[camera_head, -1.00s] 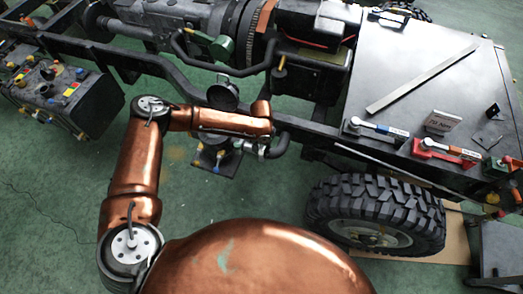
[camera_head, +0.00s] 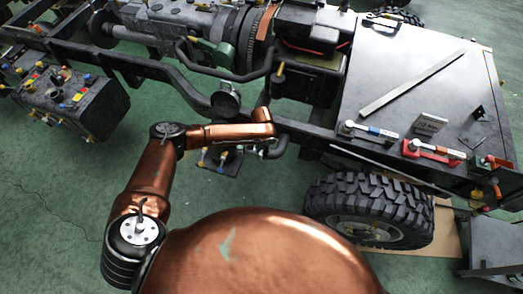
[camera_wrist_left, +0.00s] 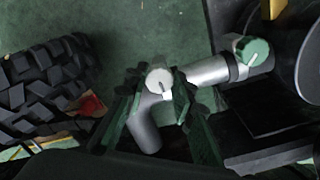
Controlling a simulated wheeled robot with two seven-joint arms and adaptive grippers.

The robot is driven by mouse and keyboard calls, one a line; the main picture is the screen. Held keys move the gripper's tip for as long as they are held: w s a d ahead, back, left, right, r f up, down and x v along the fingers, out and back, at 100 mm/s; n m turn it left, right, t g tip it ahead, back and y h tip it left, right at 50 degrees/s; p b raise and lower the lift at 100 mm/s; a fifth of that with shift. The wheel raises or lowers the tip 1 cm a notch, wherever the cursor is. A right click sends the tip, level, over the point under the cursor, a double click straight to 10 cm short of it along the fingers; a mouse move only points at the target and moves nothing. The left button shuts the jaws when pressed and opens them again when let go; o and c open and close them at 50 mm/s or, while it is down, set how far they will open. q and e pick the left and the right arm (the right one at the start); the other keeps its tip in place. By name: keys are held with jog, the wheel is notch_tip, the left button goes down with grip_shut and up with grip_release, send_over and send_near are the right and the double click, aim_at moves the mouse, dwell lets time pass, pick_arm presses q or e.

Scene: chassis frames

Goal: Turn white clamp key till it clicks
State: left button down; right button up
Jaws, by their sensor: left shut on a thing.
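The white clamp key (camera_wrist_left: 158,82) shows in the left wrist view as a round white cap with a dark line across it. It sits at a grey pipe (camera_wrist_left: 145,128). The dark fingers of my left gripper (camera_wrist_left: 157,98) stand on either side of it, shut on it. In the head view, my copper left arm reaches over the frame rail, ending above a bent grey pipe (camera_head: 274,149). The fingers and the key cannot be made out there. My right gripper is not in view.
A green-capped knob (camera_wrist_left: 253,50) sits right of the white key. A black chassis rail (camera_head: 310,135) runs beside my left wrist. A treaded wheel (camera_head: 365,205) is at right.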

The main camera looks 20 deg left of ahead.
pick_arm(q)
jog(key=m+p, duration=0.1)
jog(key=m, duration=0.3)
jog(key=shift+m+p, duration=0.3)
jog(key=shift+m, duration=0.8)
jog(key=shift+w+m, duration=0.1)
jog(key=shift+m, duration=0.4)
jog(key=c, duration=1.6)
grip_release()
jog(key=shift+r, duration=0.25)
notch_tip(320, 180, up, 12)
jog(key=shift+f, duration=0.2)
